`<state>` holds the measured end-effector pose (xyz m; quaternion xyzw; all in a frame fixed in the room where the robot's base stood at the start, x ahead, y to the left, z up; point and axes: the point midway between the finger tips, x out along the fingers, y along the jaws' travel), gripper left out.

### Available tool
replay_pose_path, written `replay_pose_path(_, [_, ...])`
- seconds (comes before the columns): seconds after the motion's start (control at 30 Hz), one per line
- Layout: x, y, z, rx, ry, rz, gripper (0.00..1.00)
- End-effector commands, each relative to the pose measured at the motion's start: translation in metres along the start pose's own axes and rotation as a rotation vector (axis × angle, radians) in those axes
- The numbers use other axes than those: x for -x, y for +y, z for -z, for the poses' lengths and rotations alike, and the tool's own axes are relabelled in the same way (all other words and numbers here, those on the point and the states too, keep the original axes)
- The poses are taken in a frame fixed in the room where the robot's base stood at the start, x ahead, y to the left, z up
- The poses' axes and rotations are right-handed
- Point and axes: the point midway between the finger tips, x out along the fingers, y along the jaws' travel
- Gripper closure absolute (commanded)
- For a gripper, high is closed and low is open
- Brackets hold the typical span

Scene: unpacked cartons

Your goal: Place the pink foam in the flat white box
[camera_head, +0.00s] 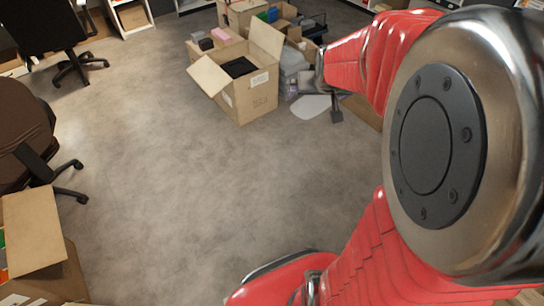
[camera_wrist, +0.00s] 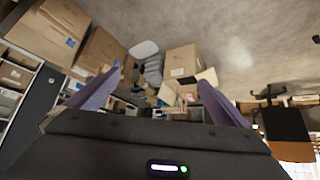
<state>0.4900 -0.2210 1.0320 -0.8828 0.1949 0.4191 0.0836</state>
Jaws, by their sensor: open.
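A small pink block, likely the pink foam (camera_head: 221,34), lies in an open carton at the back of the group in the head view. A flat white piece with rounded edges (camera_head: 308,107) lies on the floor right of the large open carton; I cannot tell whether it is the flat white box. It also shows in the wrist view (camera_wrist: 145,47). My gripper (camera_wrist: 160,76) is open, its two purple fingers wide apart with nothing held between them. The pink block cannot be made out in the wrist view.
A large open carton (camera_head: 246,92) with dark contents stands among several cartons and grey bags. Office chairs (camera_head: 22,135) stand at the left, with another open carton (camera_head: 33,232) at the lower left. The middle floor is clear. My red arm covers the right side.

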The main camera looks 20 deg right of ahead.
Motion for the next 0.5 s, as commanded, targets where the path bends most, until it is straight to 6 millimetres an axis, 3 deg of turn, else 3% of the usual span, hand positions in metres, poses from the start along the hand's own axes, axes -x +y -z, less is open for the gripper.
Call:
replay_pose_path(0.2, [0.058,-0.05,-0.027,0.08,-0.039,0.067,0.0])
replay_pose_path(0.5, [0.131,-0.097,-0.08,0.191,-0.101,0.151,0.0])
